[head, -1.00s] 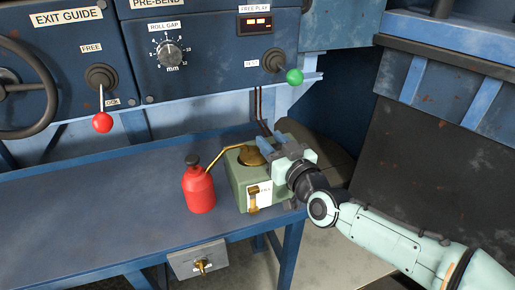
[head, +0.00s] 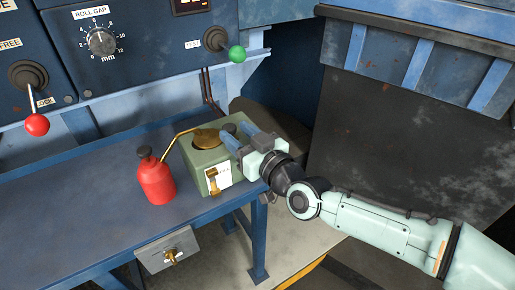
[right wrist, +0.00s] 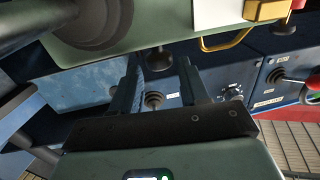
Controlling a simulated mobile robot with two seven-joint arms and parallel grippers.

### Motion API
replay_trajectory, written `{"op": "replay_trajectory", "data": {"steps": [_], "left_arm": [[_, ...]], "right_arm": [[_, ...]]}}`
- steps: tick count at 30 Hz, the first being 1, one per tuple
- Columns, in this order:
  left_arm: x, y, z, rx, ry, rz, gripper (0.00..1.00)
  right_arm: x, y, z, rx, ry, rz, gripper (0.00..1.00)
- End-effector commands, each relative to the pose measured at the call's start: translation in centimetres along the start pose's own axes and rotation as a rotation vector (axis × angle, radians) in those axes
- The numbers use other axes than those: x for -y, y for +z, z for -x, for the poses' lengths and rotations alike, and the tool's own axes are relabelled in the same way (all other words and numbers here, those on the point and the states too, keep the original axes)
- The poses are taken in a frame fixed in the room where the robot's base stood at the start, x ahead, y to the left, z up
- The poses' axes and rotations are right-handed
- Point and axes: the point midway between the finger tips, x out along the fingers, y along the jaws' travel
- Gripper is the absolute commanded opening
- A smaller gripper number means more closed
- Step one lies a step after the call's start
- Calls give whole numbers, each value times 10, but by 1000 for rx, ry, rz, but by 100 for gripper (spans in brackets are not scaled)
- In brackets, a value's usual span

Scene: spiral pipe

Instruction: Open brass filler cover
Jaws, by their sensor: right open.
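The brass filler cover (head: 206,138) is a round lid on top of a green box (head: 207,165) at the bench's right end. It looks flat on the box. A brass latch (head: 213,182) and white label are on the box's front. My right gripper (head: 242,137) is open, with its blue-grey fingers at the right side of the box top, a little right of the cover. In the right wrist view the fingers (right wrist: 158,75) are apart with nothing clearly between them, and the green box (right wrist: 160,22) fills the top. My left gripper is not in view.
A red oil can (head: 156,182) with a brass spout stands left of the box, its spout reaching to the cover. A control panel (head: 140,45) with levers rises behind the bench (head: 80,215). A drawer (head: 167,249) hangs under the bench's front edge.

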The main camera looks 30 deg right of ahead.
Motion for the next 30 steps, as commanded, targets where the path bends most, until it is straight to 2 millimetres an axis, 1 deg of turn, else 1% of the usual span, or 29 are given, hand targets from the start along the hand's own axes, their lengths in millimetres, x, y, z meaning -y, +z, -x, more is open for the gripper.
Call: {"op": "replay_trajectory", "data": {"steps": [1,3,6,10,15,24,26,27,28,29,30], "left_arm": [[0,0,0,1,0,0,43],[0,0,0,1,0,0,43],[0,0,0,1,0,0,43],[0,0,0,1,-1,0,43],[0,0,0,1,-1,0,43],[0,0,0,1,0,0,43],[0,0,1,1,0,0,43],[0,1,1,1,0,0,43],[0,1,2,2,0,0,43],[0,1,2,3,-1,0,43],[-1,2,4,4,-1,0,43]], "right_arm": [[-2,-1,14,-2,3,-1,45],[-1,-1,29,-3,3,0,45],[-1,-1,48,-2,2,0,45],[-1,-1,65,-2,2,0,45],[0,0,76,-1,0,0,45],[0,0,78,0,0,0,45],[0,-1,77,-2,0,-5,25],[1,-2,76,-5,1,-23,12],[2,-3,75,-11,2,-47,2],[3,-6,73,-21,5,-86,0],[4,-10,69,-38,10,-155,0]]}}
